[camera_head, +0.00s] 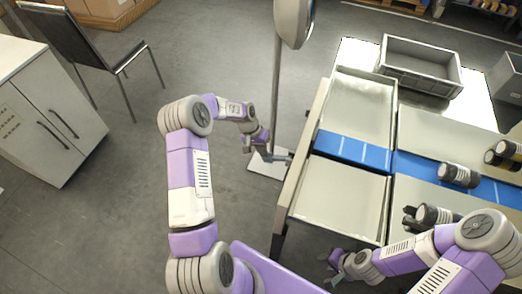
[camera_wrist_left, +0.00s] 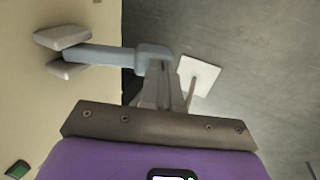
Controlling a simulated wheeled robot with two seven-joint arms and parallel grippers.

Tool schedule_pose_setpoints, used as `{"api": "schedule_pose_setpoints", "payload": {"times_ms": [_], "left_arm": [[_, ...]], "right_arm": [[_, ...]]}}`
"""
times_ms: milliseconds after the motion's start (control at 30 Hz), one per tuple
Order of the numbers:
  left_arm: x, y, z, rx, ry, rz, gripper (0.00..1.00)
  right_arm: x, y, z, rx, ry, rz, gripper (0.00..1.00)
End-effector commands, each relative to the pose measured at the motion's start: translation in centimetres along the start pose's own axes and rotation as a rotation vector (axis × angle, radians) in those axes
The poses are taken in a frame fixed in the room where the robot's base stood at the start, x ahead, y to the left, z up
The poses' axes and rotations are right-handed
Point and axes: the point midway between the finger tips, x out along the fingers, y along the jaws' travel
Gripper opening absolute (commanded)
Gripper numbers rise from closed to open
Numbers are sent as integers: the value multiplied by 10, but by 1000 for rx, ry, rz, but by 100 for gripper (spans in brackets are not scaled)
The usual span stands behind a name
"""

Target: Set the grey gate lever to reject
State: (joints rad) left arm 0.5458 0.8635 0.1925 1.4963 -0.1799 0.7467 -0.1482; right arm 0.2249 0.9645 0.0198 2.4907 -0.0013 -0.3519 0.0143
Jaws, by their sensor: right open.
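The grey gate lever (camera_wrist_left: 100,54) shows in the left wrist view as a blue-grey bar along the beige machine side, with a thicker right end and two pale pads at its left. In the head view the lever (camera_head: 279,156) sticks out from the machine's left side, small and partly hidden. My left gripper (camera_wrist_left: 160,72) has its fingers close together at the lever's thick right end; whether they grip it or only touch it I cannot tell. In the head view this gripper (camera_head: 260,143) is beside the pole. My right gripper (camera_head: 333,263) is open and empty, low by the machine's front edge.
A pole (camera_head: 276,90) on a white floor plate (camera_head: 262,168) stands close to my left gripper. The machine has pale trays (camera_head: 338,198) and a blue belt (camera_head: 352,151) with dark rolls (camera_head: 459,175). A grey crate (camera_head: 420,63) stands behind.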

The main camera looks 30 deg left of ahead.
Motion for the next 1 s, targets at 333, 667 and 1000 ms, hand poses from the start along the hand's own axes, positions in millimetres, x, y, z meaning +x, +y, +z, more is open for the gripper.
{"api": "schedule_pose_setpoints", "payload": {"times_ms": [333, 667, 1000], "left_arm": [[6, -1, 3, -1, -7, 0, 0], [-38, 0, 2, 0, 0, -2, 0], [-76, 0, 2, 0, 2, -1, 0]], "right_arm": [[1, 0, 0, 0, 0, 0, 43], [-11, -4, 0, 0, 0, 0, 43], [-18, -7, 1, 0, 0, 0, 43]]}}
